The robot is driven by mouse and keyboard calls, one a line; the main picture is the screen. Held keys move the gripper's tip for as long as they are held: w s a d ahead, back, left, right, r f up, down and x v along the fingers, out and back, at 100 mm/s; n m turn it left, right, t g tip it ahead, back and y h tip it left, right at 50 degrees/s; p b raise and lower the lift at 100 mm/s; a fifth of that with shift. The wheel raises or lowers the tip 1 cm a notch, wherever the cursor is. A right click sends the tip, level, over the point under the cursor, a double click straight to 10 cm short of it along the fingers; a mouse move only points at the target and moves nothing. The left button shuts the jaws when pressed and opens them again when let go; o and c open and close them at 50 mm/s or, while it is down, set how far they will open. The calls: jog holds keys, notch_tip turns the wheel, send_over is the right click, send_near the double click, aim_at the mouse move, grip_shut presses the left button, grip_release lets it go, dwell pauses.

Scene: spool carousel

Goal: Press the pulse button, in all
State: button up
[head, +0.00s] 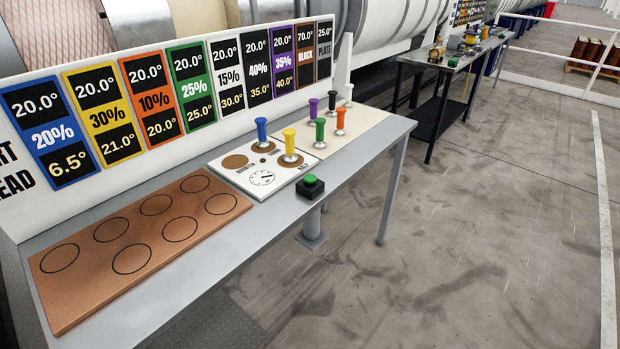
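A green push button on a dark square box (310,186) stands at the front edge of the grey table, in front of the white dial panel. I take it for the pulse button; no label on it can be read. The white panel (228,172) carries a round dial (261,178), a blue spool (262,131) at the back, a yellow spool (290,143) at the right, and bare brown round spots. My gripper is not in this view.
A cream board (368,130) holds purple, black, white, green and orange spools. A brown board (200,207) with several empty circles lies at left. A sign (150,100) with coloured percentage cards stands behind. The floor at right is open; another table (450,62) stands farther back.

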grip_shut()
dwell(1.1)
